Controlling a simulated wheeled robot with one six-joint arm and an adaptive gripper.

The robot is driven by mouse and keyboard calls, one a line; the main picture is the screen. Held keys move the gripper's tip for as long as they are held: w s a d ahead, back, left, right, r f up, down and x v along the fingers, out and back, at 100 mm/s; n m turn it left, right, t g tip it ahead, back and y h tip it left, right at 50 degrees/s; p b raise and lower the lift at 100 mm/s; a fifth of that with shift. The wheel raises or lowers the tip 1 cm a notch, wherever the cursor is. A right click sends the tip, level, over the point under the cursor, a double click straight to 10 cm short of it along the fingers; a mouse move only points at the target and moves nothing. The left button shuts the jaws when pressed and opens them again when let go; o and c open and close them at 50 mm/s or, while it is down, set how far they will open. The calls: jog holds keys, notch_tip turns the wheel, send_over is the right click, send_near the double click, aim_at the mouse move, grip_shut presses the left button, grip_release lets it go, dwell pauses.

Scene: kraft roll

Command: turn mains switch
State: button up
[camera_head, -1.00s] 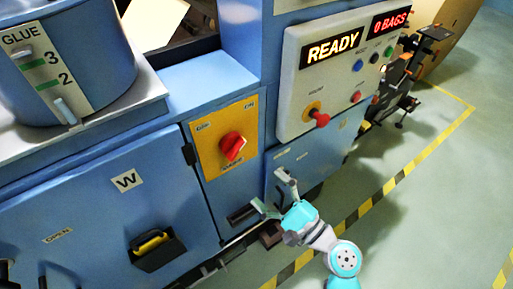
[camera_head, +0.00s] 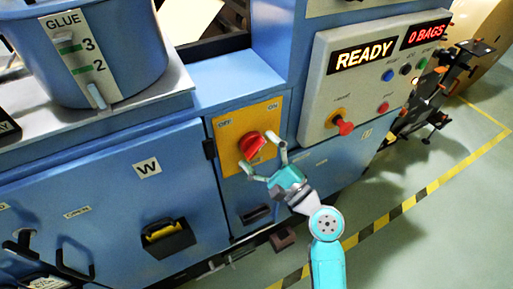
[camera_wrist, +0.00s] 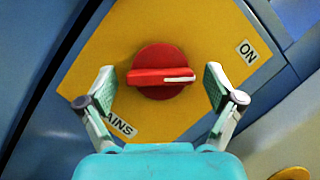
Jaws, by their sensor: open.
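The mains switch is a red rotary knob (camera_head: 251,145) on a yellow plate (camera_head: 232,128) marked OFF at its upper left and ON at its upper right. In the wrist view the red knob (camera_wrist: 160,72) has a raised bar with a white line near one end, pointing to the right of the picture. The ON label (camera_wrist: 247,52) is up and right of it. My gripper (camera_head: 262,161) is open in front of the plate. In the wrist view my gripper's fingers (camera_wrist: 160,88) stand on either side of the knob, with gaps showing between.
A control panel (camera_head: 362,85) with a READY display, buttons and a red knob (camera_head: 343,127) is right of the switch. A glue pot (camera_head: 85,50) stands at the upper left. Open floor lies to the right.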

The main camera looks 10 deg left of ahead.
jog(key=shift+w+a, duration=0.2)
jog(key=c, duration=1.1)
jog(key=shift+c, duration=0.2)
